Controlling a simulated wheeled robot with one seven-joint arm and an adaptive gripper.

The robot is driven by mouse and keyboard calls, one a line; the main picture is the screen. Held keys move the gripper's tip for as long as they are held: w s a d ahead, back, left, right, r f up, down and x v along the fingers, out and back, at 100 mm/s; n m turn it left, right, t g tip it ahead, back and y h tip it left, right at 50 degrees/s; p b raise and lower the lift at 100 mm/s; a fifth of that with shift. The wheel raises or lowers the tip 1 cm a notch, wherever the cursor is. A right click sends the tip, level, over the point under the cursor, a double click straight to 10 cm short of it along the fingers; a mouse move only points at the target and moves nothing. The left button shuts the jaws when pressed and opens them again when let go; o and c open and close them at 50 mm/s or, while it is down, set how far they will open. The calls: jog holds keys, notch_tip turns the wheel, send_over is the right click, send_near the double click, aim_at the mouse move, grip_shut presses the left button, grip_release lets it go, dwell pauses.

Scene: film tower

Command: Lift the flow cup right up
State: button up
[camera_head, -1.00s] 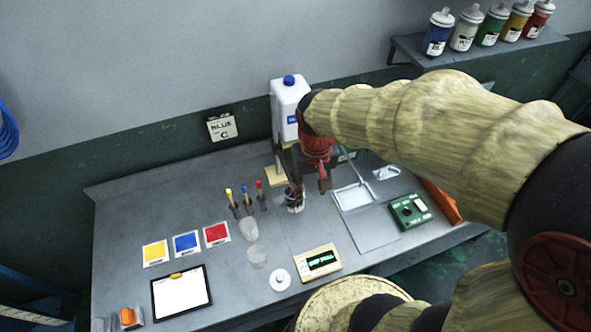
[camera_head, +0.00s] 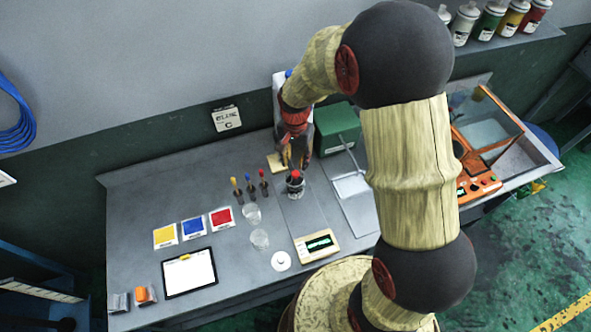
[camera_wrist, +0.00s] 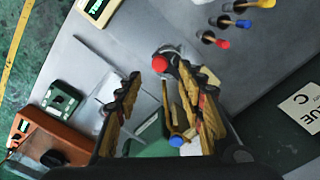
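A small dark-and-grey cup with a red round top (camera_head: 295,181) stands near the back middle of the grey bench; I take it to be the flow cup. My gripper (camera_head: 294,160) is just behind and above it in the head view. In the wrist view the red top (camera_wrist: 160,63) shows just beyond the fingertips, and my gripper (camera_wrist: 158,84) has its two fingers well apart with a gap between them. The cup's body is partly hidden in the wrist view. I cannot tell whether a finger touches it.
Behind stand a white bottle (camera_head: 278,85) and a green box (camera_head: 335,128). A scale (camera_head: 317,245) is in front, a tray (camera_head: 351,186) right.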

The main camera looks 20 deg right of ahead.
aim_at(296, 173)
jog(key=shift+f+p, duration=0.3)
jog(key=shift+f, duration=2.8)
jog(key=shift+c, duration=1)
jog(key=c, duration=0.8)
jog(key=shift+r, duration=0.1)
grip_shut()
